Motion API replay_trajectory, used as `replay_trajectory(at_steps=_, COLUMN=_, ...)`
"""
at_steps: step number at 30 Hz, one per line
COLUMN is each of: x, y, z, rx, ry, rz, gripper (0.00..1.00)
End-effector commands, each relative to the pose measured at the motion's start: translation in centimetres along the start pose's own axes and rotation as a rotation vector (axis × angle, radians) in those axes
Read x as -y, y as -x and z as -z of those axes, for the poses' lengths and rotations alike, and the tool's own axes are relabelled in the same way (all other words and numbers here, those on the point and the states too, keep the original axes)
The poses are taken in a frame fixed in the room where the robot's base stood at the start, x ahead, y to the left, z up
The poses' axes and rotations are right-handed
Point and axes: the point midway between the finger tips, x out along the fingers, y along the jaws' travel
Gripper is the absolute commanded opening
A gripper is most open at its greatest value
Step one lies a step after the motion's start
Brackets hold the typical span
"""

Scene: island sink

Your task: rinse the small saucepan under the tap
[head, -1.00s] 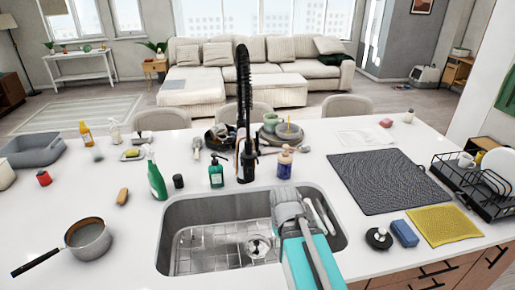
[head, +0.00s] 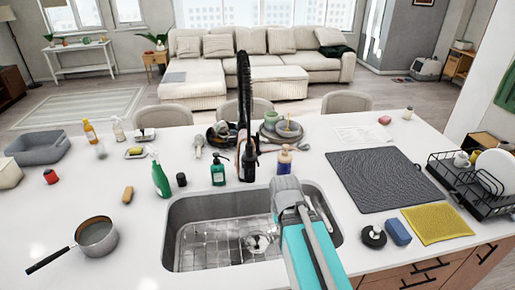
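The small saucepan (head: 97,238) stands upright on the white counter left of the sink. Its dark handle points to the lower left, and its inside looks greyish with a brownish rim. The black spring-necked tap (head: 244,95) rises behind the sink (head: 175,245), which has a wire grid and a drain in its bottom. My gripper (head: 288,190) is over the right part of the sink, far to the right of the saucepan. Its fingers are hidden behind its own body and the arm, so I cannot see whether it is open or shut.
A green spray bottle (head: 160,178), a brown sponge (head: 128,195) and soap bottles (head: 218,170) stand near the sink's left and back edges. A dark mat (head: 385,180), yellow cloth (head: 438,224) and dish rack (head: 470,185) are at right. The counter around the saucepan is clear.

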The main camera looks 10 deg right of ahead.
Motion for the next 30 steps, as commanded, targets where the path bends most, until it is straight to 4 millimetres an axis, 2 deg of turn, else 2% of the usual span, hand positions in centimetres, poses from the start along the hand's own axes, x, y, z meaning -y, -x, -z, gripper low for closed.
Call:
replay_trajectory(at_steps=12, x=0.0, y=0.0, z=0.0, rx=0.0, ry=0.0, rz=0.0, gripper=0.0)
replay_trajectory(at_steps=17, x=0.0, y=-0.4, z=0.0, rx=0.0, ry=0.0, rz=0.0, gripper=0.3)
replay_trajectory(at_steps=21, x=0.0, y=-1.6, z=0.0, rx=0.0, ry=0.0, rz=0.0, gripper=0.56)
replay_trajectory(at_steps=22, x=0.0, y=-2.0, z=0.0, rx=0.0, ry=0.0, rz=0.0, gripper=0.58)
replay_trajectory(at_steps=30, x=0.0, y=-5.6, z=0.0, rx=0.0, ry=0.001, rz=0.0, gripper=0.58)
